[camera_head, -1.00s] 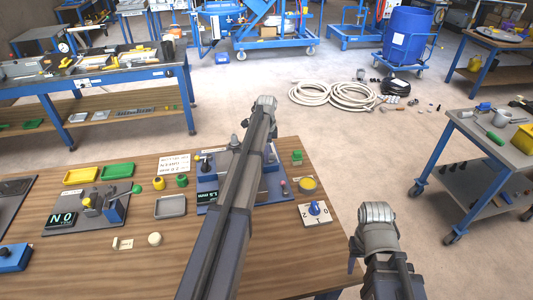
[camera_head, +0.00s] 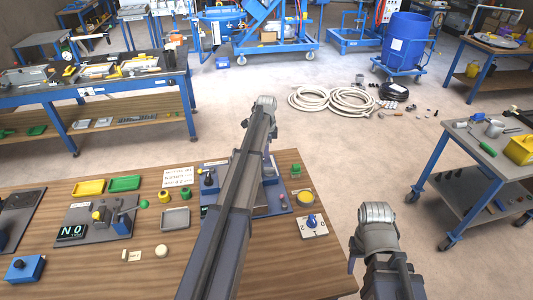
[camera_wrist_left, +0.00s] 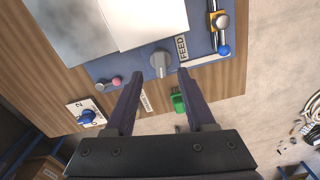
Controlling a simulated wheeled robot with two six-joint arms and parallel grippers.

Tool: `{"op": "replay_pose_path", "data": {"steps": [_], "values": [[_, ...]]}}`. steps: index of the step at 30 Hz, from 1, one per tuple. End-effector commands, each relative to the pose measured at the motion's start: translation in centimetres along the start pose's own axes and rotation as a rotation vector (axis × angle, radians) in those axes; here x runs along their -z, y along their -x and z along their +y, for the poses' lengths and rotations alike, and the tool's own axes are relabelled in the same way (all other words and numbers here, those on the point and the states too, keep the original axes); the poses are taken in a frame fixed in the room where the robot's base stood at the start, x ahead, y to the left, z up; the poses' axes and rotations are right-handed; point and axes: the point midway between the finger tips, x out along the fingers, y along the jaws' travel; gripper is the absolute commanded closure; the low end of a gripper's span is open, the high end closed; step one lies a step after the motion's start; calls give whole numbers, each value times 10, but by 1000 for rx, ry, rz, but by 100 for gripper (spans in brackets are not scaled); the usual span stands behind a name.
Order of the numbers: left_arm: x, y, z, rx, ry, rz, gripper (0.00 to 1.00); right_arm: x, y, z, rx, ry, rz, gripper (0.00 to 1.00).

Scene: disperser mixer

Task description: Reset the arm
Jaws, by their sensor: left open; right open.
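My left arm (camera_head: 240,190) reaches forward over the wooden table in the head view and covers part of the blue-based device there. Its gripper is hidden in that view. In the left wrist view my left gripper (camera_wrist_left: 160,92) is open, its two dark fingers apart with nothing between them. Beyond the fingertips is the device's blue base plate (camera_wrist_left: 203,48), with a grey knob (camera_wrist_left: 160,62) and a "FEED" label. My right arm (camera_head: 377,225) stands beyond the table's right edge in the head view. Its gripper is not visible.
A blue knob on a white card (camera_head: 312,224), a yellow round part (camera_head: 305,197) and a green block (camera_head: 295,170) stand right of my left arm. A grey tray (camera_head: 175,218) lies left. A wheeled cart (camera_head: 480,165) stands right, with open floor between.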

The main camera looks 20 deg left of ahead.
Motion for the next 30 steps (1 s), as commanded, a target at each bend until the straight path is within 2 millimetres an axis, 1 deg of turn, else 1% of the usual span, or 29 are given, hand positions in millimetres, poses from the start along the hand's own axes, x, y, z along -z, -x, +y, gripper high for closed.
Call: {"op": "replay_pose_path", "data": {"steps": [11, 14, 17, 18, 20, 21, 23, 24, 26, 27, 29, 30], "values": [[1, -1, 1, 0, 1, 0, 45, 0, -1, 0, 0, 0, 0, 50], [12, -2, 15, -1, 17, -3, 45, 0, -2, 0, 0, 0, 0, 50], [40, -6, 54, -4, 74, -11, 45, 0, -6, 0, 0, 0, 0, 50], [55, -7, 76, -4, 109, -16, 45, 0, -7, -1, 0, 0, 0, 50], [77, -10, 114, -4, 172, -25, 45, 1, -10, -1, 0, 0, 0, 50], [92, -12, 141, -3, 217, -33, 45, 1, -12, -1, 0, -1, 0, 50], [110, -14, 181, 0, 288, -43, 45, 1, -14, -1, 0, -1, 0, 50], [121, -16, 208, 3, 337, -50, 45, 1, -16, -2, 0, -1, 0, 50], [133, -18, 249, 8, 410, -60, 45, 1, -18, -2, 0, -1, 0, 50], [139, -20, 275, 14, 459, -67, 45, 1, -20, -2, 0, -1, 0, 50], [145, -22, 311, 23, 529, -75, 45, 1, -22, -2, 0, -1, 0, 50], [148, -23, 333, 29, 572, -79, 45, 1, -24, -2, 0, -1, 0, 50]]}}
